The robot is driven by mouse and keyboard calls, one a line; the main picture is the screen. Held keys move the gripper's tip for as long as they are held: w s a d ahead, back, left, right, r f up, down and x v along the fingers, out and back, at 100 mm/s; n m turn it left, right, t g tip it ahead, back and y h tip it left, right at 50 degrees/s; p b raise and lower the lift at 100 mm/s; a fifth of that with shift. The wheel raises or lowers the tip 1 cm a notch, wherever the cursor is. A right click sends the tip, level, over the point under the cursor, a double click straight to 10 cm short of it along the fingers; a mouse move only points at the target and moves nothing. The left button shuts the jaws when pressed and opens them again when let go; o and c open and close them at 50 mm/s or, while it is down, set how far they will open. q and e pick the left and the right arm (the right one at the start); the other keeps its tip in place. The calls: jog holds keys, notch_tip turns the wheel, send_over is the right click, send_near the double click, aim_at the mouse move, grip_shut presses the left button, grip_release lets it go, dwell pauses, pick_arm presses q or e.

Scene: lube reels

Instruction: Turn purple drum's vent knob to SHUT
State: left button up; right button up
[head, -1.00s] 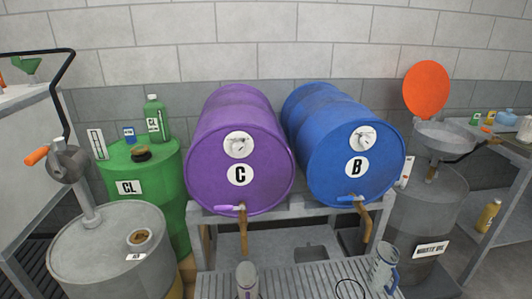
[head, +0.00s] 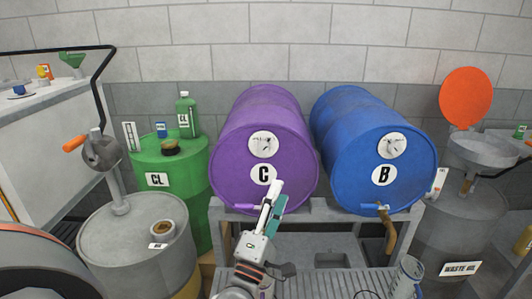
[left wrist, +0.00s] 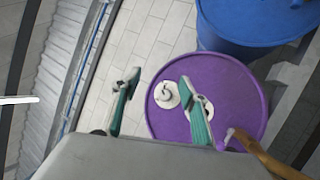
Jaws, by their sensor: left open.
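The purple drum (head: 285,115) lies on its side on a rack, its round end facing me. Its vent knob (head: 263,145) sits on a white round plate above the C label (head: 263,175); the markings are too small to read. My left gripper (head: 276,192) is open and empty, in front of the drum's lower face, below the knob in the picture. In the left wrist view, the open fingers (left wrist: 160,79) spread across the view, with the knob (left wrist: 166,95) between them. One finger partly hides the C label (left wrist: 204,103). My right gripper is not in view.
A blue drum (head: 365,120) lies just right of the purple one. The purple drum's tap (head: 243,208) sticks out low, close to my left gripper. A green drum (head: 180,185) and a grey drum with a crank pump (head: 135,245) stand left.

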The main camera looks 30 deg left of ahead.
pick_arm(q)
jog(key=w+a+r+n+g+y, duration=0.3)
jog(key=a+r+n+y, duration=0.3)
jog(key=n, duration=0.7)
jog(key=n+g, duration=0.5)
jog(key=n, duration=0.4)
send_near(263, 151)
jog(key=x, duration=1)
jog(key=c, duration=1.1)
